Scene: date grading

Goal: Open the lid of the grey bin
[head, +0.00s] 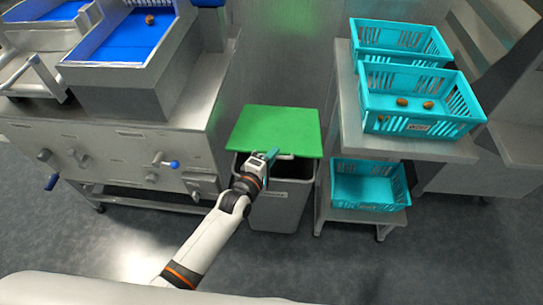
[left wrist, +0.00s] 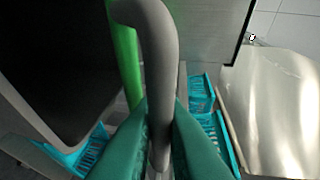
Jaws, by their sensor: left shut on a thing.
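The grey bin (head: 280,207) stands on the floor between the steel machine and the steel rack. Its green lid (head: 275,130) is raised at the front, and a dark gap shows between the lid's front edge and the bin rim. My left gripper (head: 270,157) is at the lid's front edge, shut on the grey lid handle. In the left wrist view the teal fingers close around the handle (left wrist: 160,75), with the green lid edge (left wrist: 126,55) beside it and the dark bin opening at left. My right gripper is not in view.
At right, a steel rack (head: 405,148) holds teal crates; the front upper crate (head: 415,127) has a few dates in it, and another crate (head: 368,190) sits on the lower shelf. At left is a steel machine (head: 130,150) with projecting handles. The floor in front is clear.

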